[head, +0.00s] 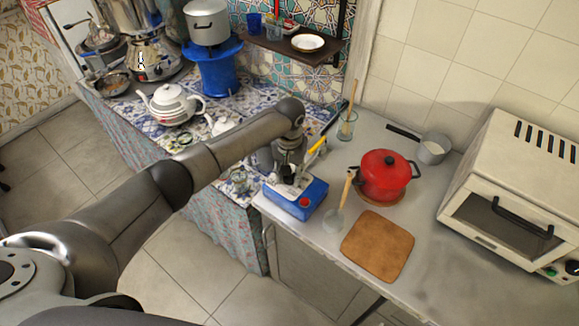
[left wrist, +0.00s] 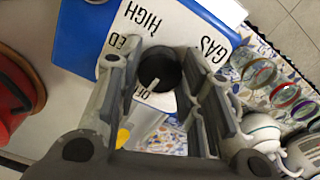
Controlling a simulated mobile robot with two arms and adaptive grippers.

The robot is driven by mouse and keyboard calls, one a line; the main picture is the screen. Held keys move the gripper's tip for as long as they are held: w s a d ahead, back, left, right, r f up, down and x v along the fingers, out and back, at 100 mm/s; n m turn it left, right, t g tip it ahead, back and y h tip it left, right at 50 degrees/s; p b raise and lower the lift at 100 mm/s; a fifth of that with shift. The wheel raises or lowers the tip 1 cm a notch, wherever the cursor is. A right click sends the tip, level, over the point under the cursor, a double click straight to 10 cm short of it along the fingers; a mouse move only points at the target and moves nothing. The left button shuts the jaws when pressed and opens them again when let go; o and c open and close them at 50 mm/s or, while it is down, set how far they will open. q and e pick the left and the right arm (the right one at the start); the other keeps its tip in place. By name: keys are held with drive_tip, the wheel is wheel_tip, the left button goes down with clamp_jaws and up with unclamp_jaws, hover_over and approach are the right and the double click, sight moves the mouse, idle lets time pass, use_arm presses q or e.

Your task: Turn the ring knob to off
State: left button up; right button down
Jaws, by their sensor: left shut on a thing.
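The blue appliance (head: 300,205) stands at the left end of the grey counter, and my left gripper (head: 290,172) points down onto its top. In the left wrist view its white label plate (left wrist: 185,20) carries the words HIGH and GAS; other lettering is partly covered by the fingers. The dark round ring knob (left wrist: 158,72) with a white pointer mark sits between the fingers of my left gripper (left wrist: 165,62), which is shut on it. The pointer leans toward the partly hidden lettering below. In the head view the knob is hidden by the gripper. My right gripper is out of view.
A red pot (head: 384,177) stands right of the appliance, with a ladle (head: 335,220) and wooden board (head: 377,246) in front. A toaster oven (head: 515,200) is far right. A white teapot (head: 172,105) and several glasses stand on the tiled counter, left.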

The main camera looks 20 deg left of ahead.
use_arm(q)
drive_tip(key=shift+n+p, duration=0.3)
drive_tip(key=shift+n, duration=0.1)
drive_tip(key=o, duration=1.1)
drive_tip(key=shift+c, duration=0.2)
wheel_tip(320, 180, up, 12)
